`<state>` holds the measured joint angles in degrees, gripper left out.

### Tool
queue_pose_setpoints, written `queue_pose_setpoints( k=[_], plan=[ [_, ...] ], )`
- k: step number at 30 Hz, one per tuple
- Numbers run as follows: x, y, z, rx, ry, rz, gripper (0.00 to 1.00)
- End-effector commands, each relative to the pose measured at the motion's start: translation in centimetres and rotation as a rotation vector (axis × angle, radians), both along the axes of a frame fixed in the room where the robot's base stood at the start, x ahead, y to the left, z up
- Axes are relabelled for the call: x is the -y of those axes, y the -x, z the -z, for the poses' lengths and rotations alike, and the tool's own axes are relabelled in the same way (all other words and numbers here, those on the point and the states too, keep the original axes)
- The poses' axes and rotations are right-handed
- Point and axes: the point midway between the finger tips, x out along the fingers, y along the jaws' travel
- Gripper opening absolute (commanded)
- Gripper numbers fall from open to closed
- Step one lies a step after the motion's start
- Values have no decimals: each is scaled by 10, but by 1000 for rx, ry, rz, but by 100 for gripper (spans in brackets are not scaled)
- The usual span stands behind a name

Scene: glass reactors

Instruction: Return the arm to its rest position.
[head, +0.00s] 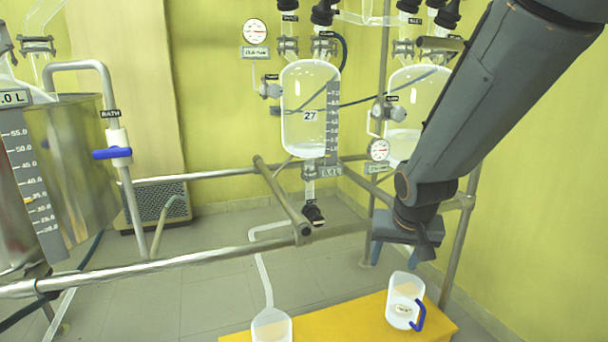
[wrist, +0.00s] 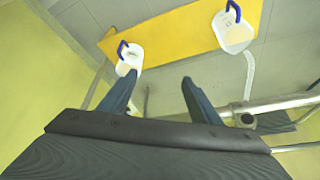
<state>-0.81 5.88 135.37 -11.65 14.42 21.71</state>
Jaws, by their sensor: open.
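My arm (head: 490,95) reaches down from the upper right of the head view. My gripper (head: 402,252) hangs at its lower end, above the right part of the yellow bench top. In the wrist view my gripper (wrist: 157,84) shows two blue-grey fingers spread wide apart, with nothing between them. A white jug with a blue handle (head: 402,304) stands on the bench below the gripper, apart from it. It also shows near the left fingertip in the wrist view (wrist: 128,66).
A second white jug (head: 271,329) stands at the bench's (head: 345,322) left end. A metal rail frame (head: 190,258) crosses in front. Glass reactor 27 (head: 306,95) hangs behind it, and another glass vessel (head: 410,95) stands close beside my arm. A steel bath (head: 75,165) is at left.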

Motion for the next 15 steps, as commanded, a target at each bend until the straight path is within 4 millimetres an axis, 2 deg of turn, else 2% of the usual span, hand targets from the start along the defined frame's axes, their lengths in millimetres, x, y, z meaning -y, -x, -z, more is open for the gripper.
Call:
queue_pose_setpoints(
  k=[1,3,6,15],
  plan=[
    [-15,26,-7,-46,7,-42,57],
    [-31,58,-10,-115,13,-95,57],
    [-47,96,-14,-193,14,-159,57],
    [-78,183,-24,-359,-5,-318,57]
  ],
)
